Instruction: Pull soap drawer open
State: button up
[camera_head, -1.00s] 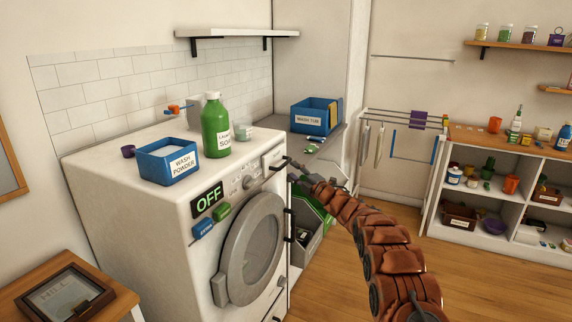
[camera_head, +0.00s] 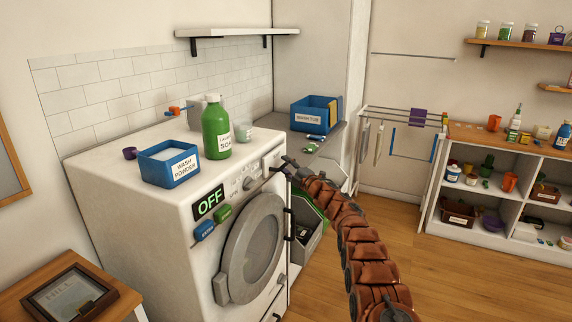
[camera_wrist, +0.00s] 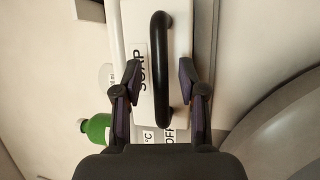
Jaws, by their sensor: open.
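The soap drawer (camera_wrist: 138,45) is a white front marked SOAP with a black bar handle (camera_wrist: 159,70) in the wrist view. In the head view the drawer (camera_head: 273,159) is at the top right of the washing machine's (camera_head: 130,225) front, and looks shut. My gripper (camera_wrist: 159,72) is open, one finger on either side of the handle in the wrist view. I cannot tell whether the fingers touch it. In the head view my gripper (camera_head: 287,167) is close to the drawer front, its fingers small and partly hard to make out.
A blue wash powder box (camera_head: 168,163) and a green soap bottle (camera_head: 216,130) stand on the machine. The round door (camera_head: 250,250) is below the panel. A blue wash tub (camera_head: 314,114) stands on the counter behind. Floor (camera_head: 440,280) is clear at the right.

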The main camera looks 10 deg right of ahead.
jog(key=shift+w+a, duration=0.15)
jog(key=shift+w, duration=0.05)
dwell(0.4)
grip_shut()
dwell(0.6)
